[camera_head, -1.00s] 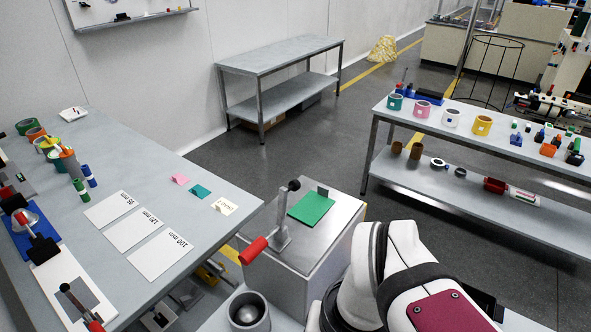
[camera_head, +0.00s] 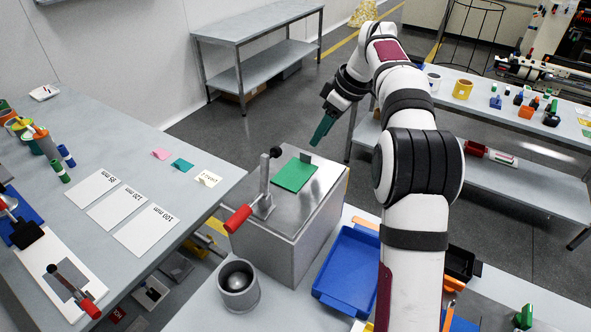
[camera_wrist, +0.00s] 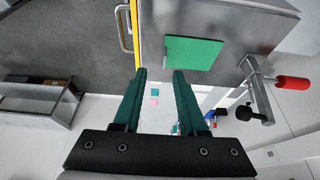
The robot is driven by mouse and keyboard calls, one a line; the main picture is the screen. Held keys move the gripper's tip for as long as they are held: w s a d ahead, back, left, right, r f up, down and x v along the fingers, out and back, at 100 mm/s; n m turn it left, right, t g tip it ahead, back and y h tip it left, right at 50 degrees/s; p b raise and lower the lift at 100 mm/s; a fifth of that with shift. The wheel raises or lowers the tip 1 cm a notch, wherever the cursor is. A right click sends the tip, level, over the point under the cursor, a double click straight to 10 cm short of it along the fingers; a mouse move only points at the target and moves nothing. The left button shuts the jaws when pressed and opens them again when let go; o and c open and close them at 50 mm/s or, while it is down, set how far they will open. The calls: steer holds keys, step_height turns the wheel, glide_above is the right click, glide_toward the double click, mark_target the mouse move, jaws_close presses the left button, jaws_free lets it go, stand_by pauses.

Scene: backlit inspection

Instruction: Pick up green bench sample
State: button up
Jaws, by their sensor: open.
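A flat green plate (camera_head: 295,174) lies on top of the grey metal box, beside a lever clamp; it also shows in the wrist view (camera_wrist: 192,53). A small green block (camera_head: 525,315) stands at the lower right of the head view; I cannot tell which green thing is the bench sample. My gripper (camera_head: 318,143) hangs in the air beyond the box, up and right of the plate in the head view. Its teal fingers (camera_wrist: 159,72) are apart with nothing held between them. In the wrist view the plate appears right of the fingertips.
The metal box (camera_head: 268,236) carries the lever clamp with a red handle (camera_head: 238,218). A blue tray (camera_head: 352,262) and a grey cup with a ball (camera_head: 238,286) are near it. The left table (camera_head: 130,160) holds white cards; a shelf bench (camera_head: 540,185) stands right.

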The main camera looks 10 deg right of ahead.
mark_target(308, 155)
steer(key=x, duration=0.6)
steer(key=shift+a+f, duration=0.3)
steer(key=shift+a, duration=0.25)
jaws_close()
